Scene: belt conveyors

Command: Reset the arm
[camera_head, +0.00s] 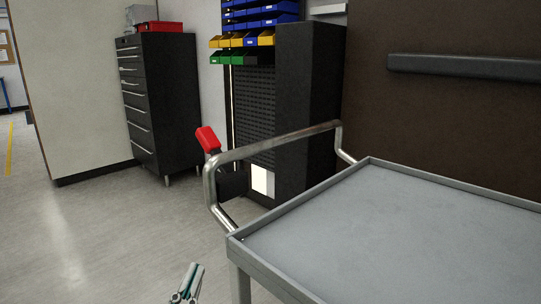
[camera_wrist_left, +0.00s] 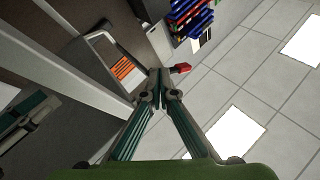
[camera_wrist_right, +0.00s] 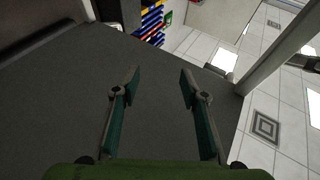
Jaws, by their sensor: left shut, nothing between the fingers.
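My left gripper (camera_head: 188,284) shows at the bottom edge of the head view, left of the cart. In the left wrist view the fingers of this gripper (camera_wrist_left: 159,80) meet at their tips with nothing between them. My right gripper (camera_wrist_right: 160,75) shows only in the right wrist view. Its two fingers stand apart and the space between them is empty. The rest of both arms is out of the head view.
A grey metal cart (camera_head: 262,270) with an empty top and a bent tube handle (camera_head: 270,146) fills the right. Behind it stand a dark cabinet (camera_head: 310,110) and racks of coloured bins (camera_head: 243,41). A drawer cabinet (camera_head: 160,105) stands at the left. The floor at left is clear.

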